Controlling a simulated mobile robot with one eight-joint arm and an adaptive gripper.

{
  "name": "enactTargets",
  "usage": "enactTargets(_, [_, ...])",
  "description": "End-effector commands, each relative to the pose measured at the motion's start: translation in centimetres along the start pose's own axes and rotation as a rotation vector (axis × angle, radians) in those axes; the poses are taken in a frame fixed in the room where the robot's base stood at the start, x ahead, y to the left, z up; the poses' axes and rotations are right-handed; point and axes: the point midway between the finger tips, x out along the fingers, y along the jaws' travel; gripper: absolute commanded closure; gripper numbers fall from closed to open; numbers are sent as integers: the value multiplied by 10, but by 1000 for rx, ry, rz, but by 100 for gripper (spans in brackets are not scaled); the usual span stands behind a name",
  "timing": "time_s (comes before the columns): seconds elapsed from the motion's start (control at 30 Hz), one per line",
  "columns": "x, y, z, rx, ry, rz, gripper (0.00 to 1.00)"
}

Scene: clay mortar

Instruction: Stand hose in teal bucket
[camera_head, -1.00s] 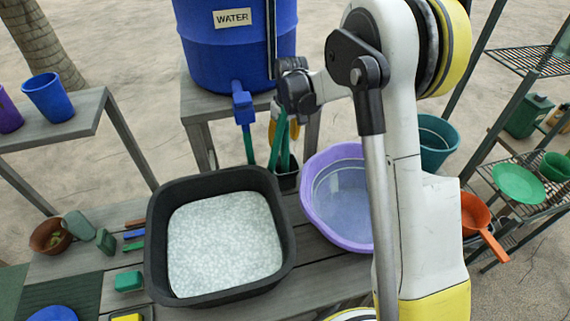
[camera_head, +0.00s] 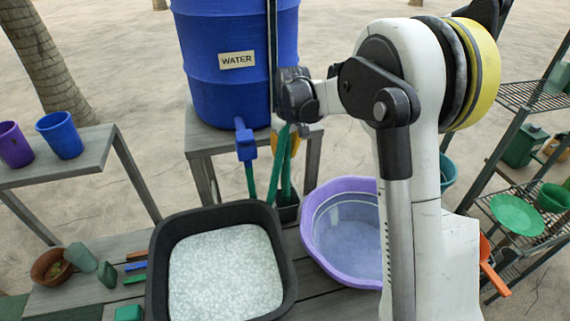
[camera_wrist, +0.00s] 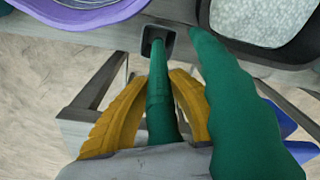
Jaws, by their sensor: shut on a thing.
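The green hose (camera_head: 273,170) hangs by the blue tap of the water barrel, with several strands side by side. One strand (camera_wrist: 158,90) runs between the yellow fingers of my gripper (camera_wrist: 162,88), which is shut on it. Its far end reaches a small black square holder (camera_wrist: 158,40); whether it is inside or just above is unclear. A thicker, nearer strand (camera_wrist: 235,110) passes to the right. My gripper also shows in the head view (camera_head: 292,143), partly hidden by its wrist. The teal bucket (camera_head: 448,172) stands right of my arm, mostly hidden behind it.
The blue water barrel (camera_head: 235,85) stands on a grey stand close behind the hose. A black tub (camera_head: 160,270) of pale material and a purple basin (camera_head: 312,225) of water crowd the bench. A metal shelf (camera_head: 525,100) is at right. Open sand lies behind.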

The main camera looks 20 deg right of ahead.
Motion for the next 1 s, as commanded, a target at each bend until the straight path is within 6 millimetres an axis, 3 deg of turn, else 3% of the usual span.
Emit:
enactTargets(0.8, [-112,0,-13,0,0,0,100])
enactTargets(1.0, [-118,0,-14,0,0,0,100])
